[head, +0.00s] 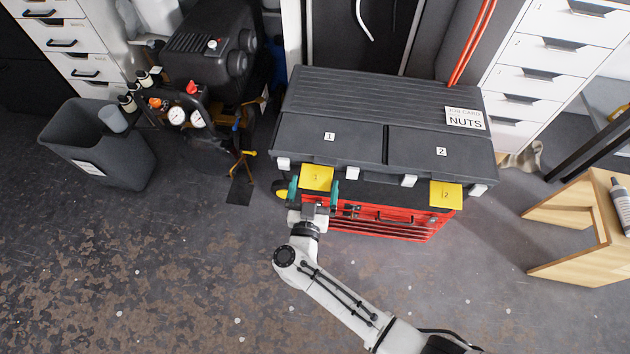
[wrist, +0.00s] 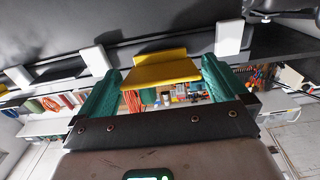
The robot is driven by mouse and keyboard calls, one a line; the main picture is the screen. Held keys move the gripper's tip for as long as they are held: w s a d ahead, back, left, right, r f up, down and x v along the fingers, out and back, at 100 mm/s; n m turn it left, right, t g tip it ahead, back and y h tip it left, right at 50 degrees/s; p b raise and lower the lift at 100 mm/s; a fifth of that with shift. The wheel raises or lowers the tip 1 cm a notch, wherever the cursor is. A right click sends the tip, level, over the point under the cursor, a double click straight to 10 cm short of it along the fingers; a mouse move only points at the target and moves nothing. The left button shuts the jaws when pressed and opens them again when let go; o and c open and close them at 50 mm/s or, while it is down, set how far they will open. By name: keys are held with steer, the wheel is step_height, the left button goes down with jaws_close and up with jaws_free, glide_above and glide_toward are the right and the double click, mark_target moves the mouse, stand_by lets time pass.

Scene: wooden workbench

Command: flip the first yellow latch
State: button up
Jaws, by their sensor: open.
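The first yellow latch (head: 316,177), marked 1, hangs at the front edge of the black organizer case (head: 375,113), below lid 1. My gripper (head: 313,188) is at this latch with its teal fingers apart, one on each side of it. In the wrist view the yellow latch (wrist: 158,70) sits between the two open teal fingers (wrist: 160,85), with a small gap to each side. I cannot tell whether the fingers touch it. The second yellow latch (head: 445,194), marked 2, is further right on the same front edge.
A red tool chest (head: 385,220) stands under the case. White clips (head: 408,181) line the case's front edge. A compressor (head: 207,45) and a grey bin (head: 98,145) are at the left. A wooden stool (head: 590,235) is at the right. The floor in front is clear.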

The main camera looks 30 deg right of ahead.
steer(key=shift+x, duration=1.05)
steer(key=shift+c, duration=0.5)
steer(key=c, duration=0.7)
steer(key=shift+f+b, duration=0.1)
steer(key=shift+b, duration=0.3)
